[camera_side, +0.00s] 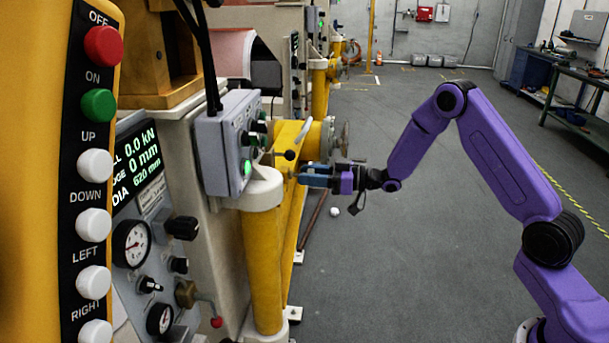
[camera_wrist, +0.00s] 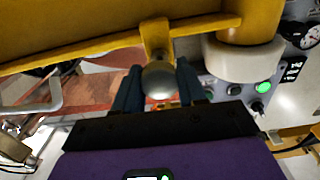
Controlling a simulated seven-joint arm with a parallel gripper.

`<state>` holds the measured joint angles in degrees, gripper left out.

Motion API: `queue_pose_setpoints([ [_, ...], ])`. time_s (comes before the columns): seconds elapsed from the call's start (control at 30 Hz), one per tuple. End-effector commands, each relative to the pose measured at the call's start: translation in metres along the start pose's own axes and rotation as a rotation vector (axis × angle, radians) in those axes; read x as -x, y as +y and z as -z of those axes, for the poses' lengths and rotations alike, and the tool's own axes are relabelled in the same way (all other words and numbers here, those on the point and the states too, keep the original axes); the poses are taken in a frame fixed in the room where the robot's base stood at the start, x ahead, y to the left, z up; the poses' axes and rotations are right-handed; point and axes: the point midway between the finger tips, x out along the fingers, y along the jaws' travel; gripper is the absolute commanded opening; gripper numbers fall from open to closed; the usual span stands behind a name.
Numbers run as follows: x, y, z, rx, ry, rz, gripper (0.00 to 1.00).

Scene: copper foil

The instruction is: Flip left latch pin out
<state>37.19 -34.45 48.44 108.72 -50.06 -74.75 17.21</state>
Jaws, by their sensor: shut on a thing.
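The latch pin shows in the wrist view as a round grey metal knob (camera_wrist: 158,78) on a short yellow lug under a yellow beam (camera_wrist: 90,50). My gripper (camera_wrist: 158,84) has its two dark blue fingers on either side of the knob and is shut on it. In the side view my gripper (camera_side: 299,174) reaches left to the yellow frame (camera_side: 287,215), with its blue fingers level. The pin's held end is too small to make out there. I cannot tell in the wrist view how far the pin sits in its lug.
A grey control box (camera_side: 226,145) with a lit green button stands just left of my gripper. A cream-topped yellow post (camera_side: 262,245) is below it. The grey floor (camera_side: 400,270) right of the machine is mostly clear.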

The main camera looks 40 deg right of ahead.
Motion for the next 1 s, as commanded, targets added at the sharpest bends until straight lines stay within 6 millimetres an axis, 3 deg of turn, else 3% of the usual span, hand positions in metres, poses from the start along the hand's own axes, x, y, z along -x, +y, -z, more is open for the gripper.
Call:
queue_pose_setpoints([
  [0.17,0.004,0.001,0.001,-0.001,0.006,0.001,0.0],
  [0.2,0.004,0.001,0.001,-0.002,0.006,0.001,0.47],
  [0.27,0.004,0.001,0.001,-0.002,0.005,0.0,0.64],
  [0.67,0.009,0.002,0.001,-0.002,0.003,-0.001,0.64],
  [1.0,0.07,0.002,0.001,-0.003,0.002,-0.004,0.64],
])
